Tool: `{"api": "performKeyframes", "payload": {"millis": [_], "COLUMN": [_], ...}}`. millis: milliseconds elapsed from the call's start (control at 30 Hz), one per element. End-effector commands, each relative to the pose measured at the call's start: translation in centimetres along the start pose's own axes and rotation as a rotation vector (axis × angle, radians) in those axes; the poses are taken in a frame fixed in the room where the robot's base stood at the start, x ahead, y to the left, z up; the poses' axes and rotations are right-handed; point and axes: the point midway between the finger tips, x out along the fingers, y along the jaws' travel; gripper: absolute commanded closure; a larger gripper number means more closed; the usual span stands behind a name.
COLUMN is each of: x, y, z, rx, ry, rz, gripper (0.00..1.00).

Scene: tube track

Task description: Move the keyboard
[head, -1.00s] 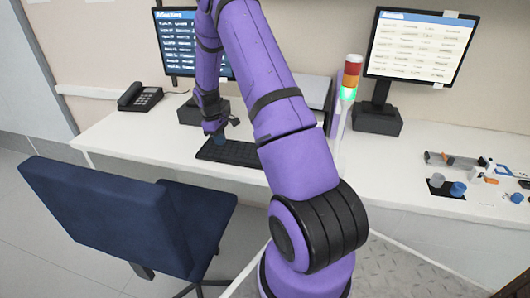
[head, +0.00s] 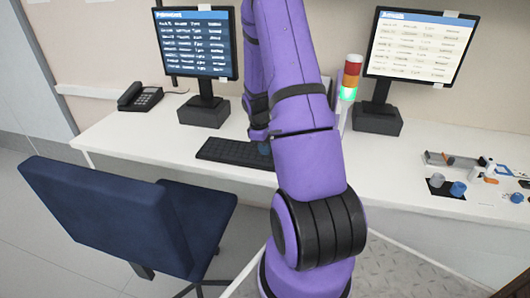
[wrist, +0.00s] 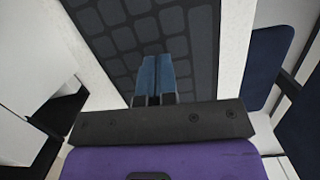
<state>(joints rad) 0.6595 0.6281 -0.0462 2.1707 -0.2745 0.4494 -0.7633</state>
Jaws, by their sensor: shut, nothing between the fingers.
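The black keyboard (head: 228,151) lies on the white desk (head: 150,140), in front of the left monitor. Its right part is hidden behind my purple arm in the head view. In the wrist view the keyboard (wrist: 130,35) fills the upper middle, with its keys showing. My gripper (wrist: 155,68) has its blue fingers together, pointing at the keyboard, with nothing between them. In the head view my gripper (head: 264,147) is over or at the keyboard's right part. I cannot tell whether the fingertips touch it.
A left monitor (head: 196,42) and a right monitor (head: 420,45) stand at the back. A signal light (head: 350,78) stands between them. A black phone (head: 140,97) is at the left. Small parts (head: 458,188) lie at the right. A blue chair (head: 110,215) stands in front.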

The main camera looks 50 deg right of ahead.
Motion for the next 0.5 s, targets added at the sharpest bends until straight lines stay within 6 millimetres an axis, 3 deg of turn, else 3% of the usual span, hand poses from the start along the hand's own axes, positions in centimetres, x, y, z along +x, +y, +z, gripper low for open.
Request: {"api": "performKeyframes", "payload": {"millis": [200, 500], "x": [1.4, 1.9], "y": [0.0, -0.2], "z": [-0.1, -0.1], "rx": [-0.001, 0.000], "ry": [0.000, -0.002], "rz": [0.000, -0.004], "gripper": [1.00, 1.00]}}
